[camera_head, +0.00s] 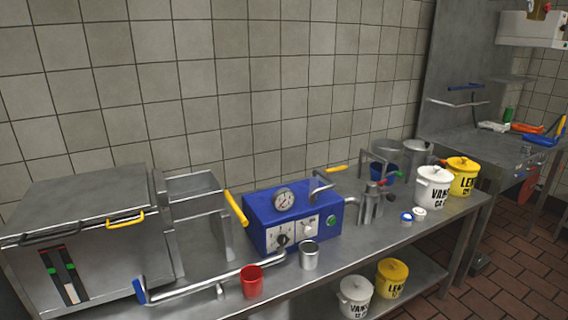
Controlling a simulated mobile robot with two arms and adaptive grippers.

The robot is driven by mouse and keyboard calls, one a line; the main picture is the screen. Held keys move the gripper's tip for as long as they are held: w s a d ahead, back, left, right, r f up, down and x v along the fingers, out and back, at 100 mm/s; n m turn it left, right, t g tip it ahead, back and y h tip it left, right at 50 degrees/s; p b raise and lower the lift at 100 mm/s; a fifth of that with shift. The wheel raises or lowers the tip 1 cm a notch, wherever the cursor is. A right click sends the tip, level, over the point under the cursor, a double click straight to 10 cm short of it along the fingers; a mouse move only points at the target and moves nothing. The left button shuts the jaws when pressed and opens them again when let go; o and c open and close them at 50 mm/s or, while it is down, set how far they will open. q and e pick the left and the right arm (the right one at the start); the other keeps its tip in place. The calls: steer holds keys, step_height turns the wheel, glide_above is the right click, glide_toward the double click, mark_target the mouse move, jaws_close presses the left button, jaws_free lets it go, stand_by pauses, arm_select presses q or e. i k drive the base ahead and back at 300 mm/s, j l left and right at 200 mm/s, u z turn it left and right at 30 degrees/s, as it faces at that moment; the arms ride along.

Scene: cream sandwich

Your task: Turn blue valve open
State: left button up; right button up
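A blue handle (140,290) stands tilted at the left end of a silver pipe along the front of the steel counter, beside the steel box machine. A second blue bar-shaped handle (466,87) is near the steel back panel at the upper right. I cannot tell which of them is the blue valve, or whether either is open. The blue machine (262,226) with a round gauge (284,200) and knobs sits mid-counter, behind the silver pipe (210,282). Neither of my grippers is in view.
A red cup (252,281) and a metal cup (309,255) stand near the counter's front edge. White (432,188) and yellow (462,176) lidded buckets stand at its right end. Yellow handles (236,208) stick out near the blue machine.

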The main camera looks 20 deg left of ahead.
mark_target(137, 286)
steer(key=u, duration=1.8)
